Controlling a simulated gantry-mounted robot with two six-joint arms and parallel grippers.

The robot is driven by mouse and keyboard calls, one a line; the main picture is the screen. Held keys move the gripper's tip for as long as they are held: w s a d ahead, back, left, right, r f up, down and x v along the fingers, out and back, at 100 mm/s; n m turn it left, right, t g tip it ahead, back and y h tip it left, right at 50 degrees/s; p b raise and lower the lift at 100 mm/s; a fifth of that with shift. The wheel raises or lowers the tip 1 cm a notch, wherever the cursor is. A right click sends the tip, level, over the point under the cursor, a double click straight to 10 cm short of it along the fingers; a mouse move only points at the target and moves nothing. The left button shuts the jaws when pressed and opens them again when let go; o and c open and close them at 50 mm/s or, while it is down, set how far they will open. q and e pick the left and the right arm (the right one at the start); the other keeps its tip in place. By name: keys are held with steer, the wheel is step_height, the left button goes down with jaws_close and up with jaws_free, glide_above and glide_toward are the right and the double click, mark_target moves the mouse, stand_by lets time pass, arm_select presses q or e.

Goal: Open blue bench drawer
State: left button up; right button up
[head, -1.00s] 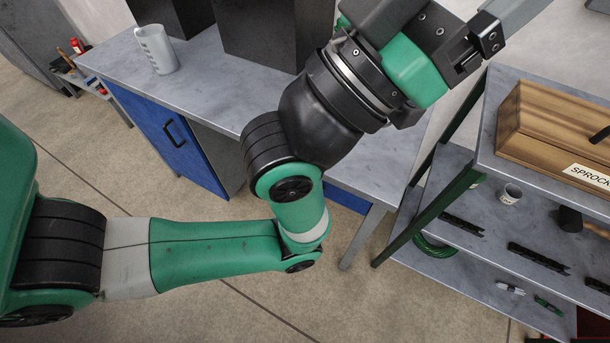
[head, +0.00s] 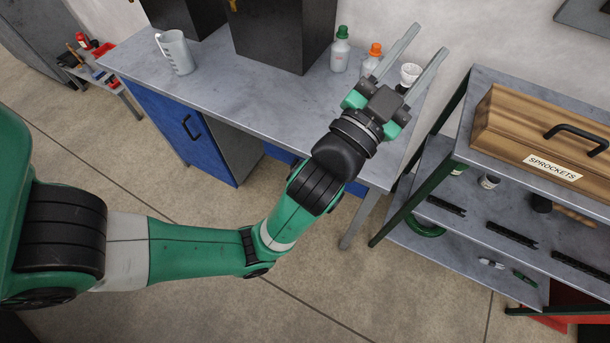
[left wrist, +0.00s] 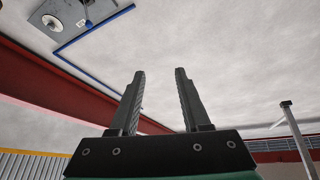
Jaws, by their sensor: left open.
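The grey-topped bench (head: 265,95) stands at the back of the head view. A blue front (head: 278,153), likely the drawer, shows as a strip under its top, mostly hidden behind my left arm; its handle is not visible. A blue cabinet door (head: 172,130) with a black handle (head: 190,128) is at the bench's left and looks shut. My left gripper (head: 429,42) is open and empty, raised above the bench's right end, its fingers pointing up and away from the drawer. In the left wrist view the gripper (left wrist: 160,72) has nothing between its fingers. My right gripper is out of view.
A measuring jug (head: 175,53), a black box (head: 283,35) and bottles (head: 341,50) stand on the bench. A shelf rack (head: 470,160) with a wooden sprockets box (head: 545,135) is to the right. The floor (head: 190,290) in front of the bench is clear.

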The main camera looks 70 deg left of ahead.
arm_select(q)
step_height(320, 180, down, 17)
steer(key=s+a+m+g+y+b, duration=0.1)
steer(key=s+a+m+g+b, duration=0.1)
steer(key=a+m+g, duration=0.1)
steer(key=s+a+f+m+g+b, duration=0.1)
steer(key=s+f+m+g, duration=0.1)
steer(key=s+f, duration=0.6)
steer(key=s+a+f+m+g+b, duration=0.1)
steer(key=s+f+m+g, duration=0.15)
steer(key=f, duration=0.85)
steer(key=s+a+f+m+g+b, duration=0.1)
steer(key=s+f+m, duration=0.2)
steer(key=s+f, duration=0.55)
steer(key=shift+h, duration=0.4)
steer(key=x, duration=0.4)
steer(key=f+x, duration=0.1)
steer(key=x, duration=0.3)
steer(key=d+x, duration=0.1)
steer(key=x, duration=0.4)
steer(key=shift+w+a+f, duration=0.15)
steer(key=shift+w+f, duration=0.1)
jaws_close()
